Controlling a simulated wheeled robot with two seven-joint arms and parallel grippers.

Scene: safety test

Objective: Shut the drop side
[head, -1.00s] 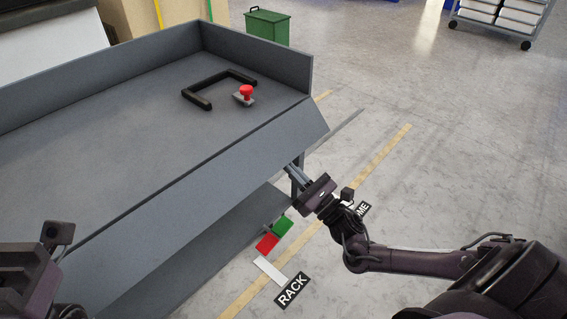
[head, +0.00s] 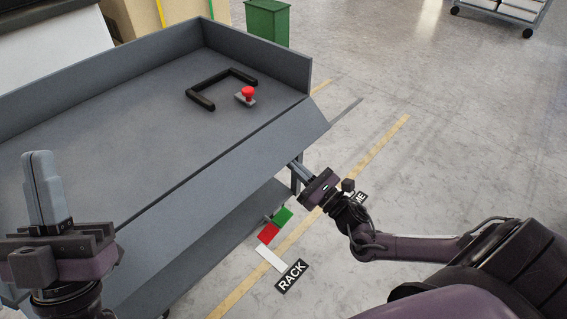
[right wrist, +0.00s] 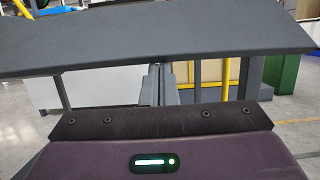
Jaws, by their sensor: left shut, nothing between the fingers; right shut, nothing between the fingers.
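The drop side (head: 225,160) is the long grey flap along the near edge of the grey cart (head: 120,130). It is tilted outward and down from the bed, not upright. In the right wrist view the drop side (right wrist: 160,42) crosses the upper part as a dark panel. My right gripper (head: 294,166) is shut and empty, with its fingertips at or just under the flap's lower edge near its right end; I cannot tell if they touch. My left gripper (head: 38,158) is shut and empty, pointing up, in front of the flap's left part.
A black U-shaped handle (head: 205,100) and a red button on a grey base (head: 247,95) are on the cart bed. Below are red (head: 268,233) and green (head: 283,216) plates. A RACK label (head: 291,276) lies on the floor. A green bin (head: 268,22) stands behind.

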